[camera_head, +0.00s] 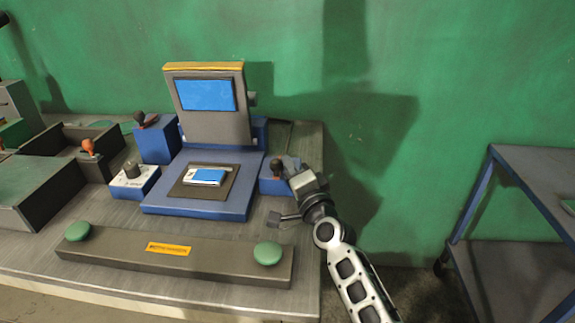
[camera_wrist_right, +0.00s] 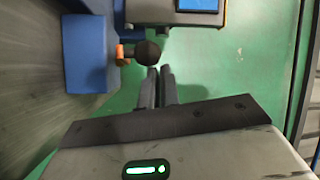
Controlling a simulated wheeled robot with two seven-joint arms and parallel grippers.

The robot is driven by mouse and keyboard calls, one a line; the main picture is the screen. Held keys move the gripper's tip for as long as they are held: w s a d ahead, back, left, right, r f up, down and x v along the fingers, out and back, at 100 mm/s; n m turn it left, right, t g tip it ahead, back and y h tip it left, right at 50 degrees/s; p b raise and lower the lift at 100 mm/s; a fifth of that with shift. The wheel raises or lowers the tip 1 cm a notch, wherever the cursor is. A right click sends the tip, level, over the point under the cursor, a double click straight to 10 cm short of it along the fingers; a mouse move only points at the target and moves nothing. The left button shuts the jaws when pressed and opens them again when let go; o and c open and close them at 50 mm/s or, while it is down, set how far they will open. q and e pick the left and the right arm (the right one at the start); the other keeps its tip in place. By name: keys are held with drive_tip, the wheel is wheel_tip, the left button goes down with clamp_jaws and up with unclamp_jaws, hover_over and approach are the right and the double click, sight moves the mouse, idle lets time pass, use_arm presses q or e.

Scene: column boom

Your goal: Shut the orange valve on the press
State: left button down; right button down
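The press (camera_head: 210,200) has a blue base, a raised grey lid with a blue screen, and a flat blue-and-white piece on its dark plate. On the blue block (camera_head: 270,184) at its right side is a dark ball-ended handle (camera_head: 277,166). In the right wrist view, the orange valve (camera_wrist_right: 121,52) shows as a short orange part on a blue block, with a dark ball (camera_wrist_right: 148,53) at its end. My right gripper (camera_wrist_right: 159,69) has its fingers together, empty, just short of the ball and apart from it. My left gripper is out of view.
A grey bar (camera_head: 200,261) with two green buttons lies in front of the press. At left stand another dark-knobbed blue block (camera_head: 156,143), a small knob box (camera_head: 135,182) and an orange knob (camera_head: 88,147). A blue-framed cart (camera_head: 530,180) stands at right, beyond open floor.

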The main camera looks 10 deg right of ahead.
drive_tip(key=shift+s+a+f+y, duration=0.1)
drive_tip(key=shift+a+y, duration=0.15)
drive_tip(key=shift+a, duration=0.35)
drive_tip(key=shift+s+a+f+y, duration=0.1)
drive_tip(key=shift+a+y, duration=0.15)
drive_tip(key=shift+a, duration=0.35)
drive_tip(key=shift+s+d+f, duration=0.15)
drive_tip(key=shift+s+f, duration=0.15)
drive_tip(key=shift+s, duration=0.1)
drive_tip(key=shift+h, duration=0.5)
drive_tip(key=v, duration=0.4)
drive_tip(key=d+v, duration=0.1)
drive_tip(key=v, duration=0.4)
drive_tip(key=d+b+v, duration=0.1)
drive_tip(key=v, duration=0.4)
drive_tip(key=shift+w+r, duration=0.2)
drive_tip(key=shift+r, duration=0.05)
drive_tip(key=shift+s+d, duration=0.25)
drive_tip(key=shift+s, duration=0.3)
